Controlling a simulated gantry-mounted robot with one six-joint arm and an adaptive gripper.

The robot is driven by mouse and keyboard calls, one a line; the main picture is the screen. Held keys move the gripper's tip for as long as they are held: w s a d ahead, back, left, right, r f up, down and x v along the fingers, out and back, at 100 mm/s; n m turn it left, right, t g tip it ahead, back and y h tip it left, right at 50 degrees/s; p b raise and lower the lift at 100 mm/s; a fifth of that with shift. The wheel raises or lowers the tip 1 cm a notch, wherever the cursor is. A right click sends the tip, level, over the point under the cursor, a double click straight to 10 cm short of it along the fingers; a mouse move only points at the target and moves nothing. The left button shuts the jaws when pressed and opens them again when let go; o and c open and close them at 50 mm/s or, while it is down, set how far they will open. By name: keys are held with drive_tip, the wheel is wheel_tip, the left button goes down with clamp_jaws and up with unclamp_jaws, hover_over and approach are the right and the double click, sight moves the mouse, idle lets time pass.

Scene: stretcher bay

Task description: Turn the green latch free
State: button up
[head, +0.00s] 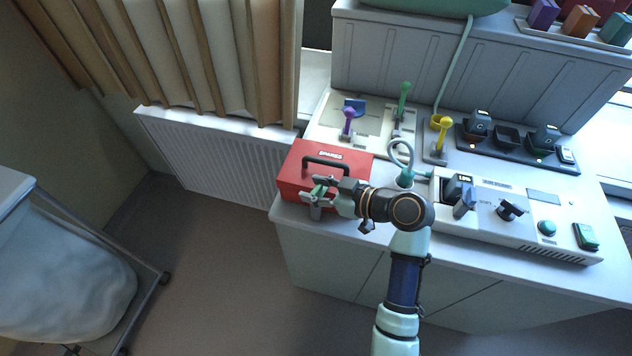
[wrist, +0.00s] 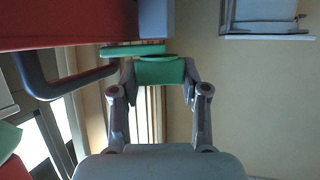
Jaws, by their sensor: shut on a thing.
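The green latch (wrist: 160,71) is on the front of the red box marked SPARES (head: 332,154). My gripper (wrist: 158,76) is shut on the latch, with one finger on each side of it in the wrist view. A flat green bar (wrist: 120,50) lies just behind the held part, next to a grey block on the box. In the head view my gripper (head: 318,196) is at the box's front face, and its fingers partly hide the latch (head: 319,190). The box lid looks closed.
The box's black handle (head: 327,162) is close to my gripper. Behind stands a panel with purple, green and yellow levers (head: 403,102). A white console (head: 520,222) with a knob and buttons is to the right. The floor in front (head: 220,270) is clear.

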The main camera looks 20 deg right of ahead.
drive_tip(key=m+h+p, duration=0.1)
drive_tip(key=m+t+h+p, duration=0.1)
drive_tip(key=m+h+p, duration=0.1)
drive_tip(key=m+t+h+p, duration=0.1)
drive_tip(key=h+p, duration=0.1)
drive_tip(key=shift+a+r+m, duration=0.15)
drive_tip(key=shift+r+m, duration=0.15)
drive_tip(key=m+h+p, duration=0.4)
drive_tip(key=h+p, duration=0.1)
drive_tip(key=p, duration=0.1)
drive_tip(key=shift+w+f+m+h, duration=0.1)
drive_tip(key=shift+f+m+h, duration=0.05)
drive_tip(key=shift+m+h, duration=0.95)
drive_tip(key=shift+f+m+g+h+b, duration=0.3)
drive_tip(key=shift+m+g+h, duration=0.2)
drive_tip(key=shift+m+h, duration=0.25)
drive_tip(key=shift+m+g+h+b, duration=0.8)
drive_tip(key=shift+m+h+b, duration=0.35)
drive_tip(key=shift+h+b, duration=0.1)
drive_tip(key=o, duration=1.2)
drive_tip(key=shift+c, duration=0.2)
drive_tip(key=shift+r, duration=0.1)
